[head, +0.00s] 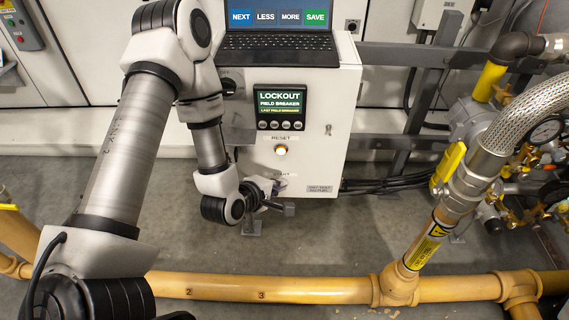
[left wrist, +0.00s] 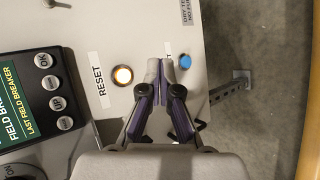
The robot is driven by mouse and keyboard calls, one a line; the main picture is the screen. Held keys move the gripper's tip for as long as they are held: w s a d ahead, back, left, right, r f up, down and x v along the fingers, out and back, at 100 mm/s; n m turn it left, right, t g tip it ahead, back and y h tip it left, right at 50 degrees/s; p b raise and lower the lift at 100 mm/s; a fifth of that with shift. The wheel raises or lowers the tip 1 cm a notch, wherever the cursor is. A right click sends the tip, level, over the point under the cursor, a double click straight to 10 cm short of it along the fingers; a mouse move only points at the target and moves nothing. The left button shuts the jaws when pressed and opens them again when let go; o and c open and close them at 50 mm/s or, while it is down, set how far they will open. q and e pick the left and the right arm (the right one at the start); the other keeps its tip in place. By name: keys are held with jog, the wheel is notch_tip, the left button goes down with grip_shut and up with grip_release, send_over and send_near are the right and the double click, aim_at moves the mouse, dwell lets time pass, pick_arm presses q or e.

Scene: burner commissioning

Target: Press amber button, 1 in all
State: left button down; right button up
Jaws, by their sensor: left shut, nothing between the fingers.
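The amber button (head: 281,150) is a small round button, glowing, under the RESET label on the front of the white control box (head: 318,120). In the left wrist view the amber button (left wrist: 123,75) lies just left of my fingertips, beside the RESET label. My left gripper (head: 276,187) is shut and empty, below the amber button near the partly covered START label. In the left wrist view its fingers (left wrist: 159,68) point at the panel between the amber button and a blue button (left wrist: 185,61). I cannot tell whether the tips touch the panel. My right gripper is not in view.
A laptop (head: 278,42) sits on the box. A screen (head: 280,104) reads LOCKOUT, FIELD BREAKER, with small buttons below it. A yellow pipe (head: 330,290) runs low across the front. Pipes, a braided hose (head: 520,108) and gauges crowd the right side.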

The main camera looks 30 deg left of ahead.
aim_at(281, 150)
pick_arm(q)
jog(key=shift+a, duration=0.1)
jog(key=w+a, duration=0.1)
jog(key=w, duration=0.1)
jog(key=w+a+p, duration=0.1)
jog(key=w+a, duration=0.1)
jog(key=w, duration=0.1)
jog(key=w+a, duration=0.1)
jog(key=w, duration=0.1)
jog(key=shift+w+a+p, duration=0.2)
jog(key=shift+a+p, duration=0.1)
jog(key=shift+p, duration=0.05)
jog(key=shift+w, duration=0.15)
dwell(1.3)
jog(key=shift+w+a, duration=0.2)
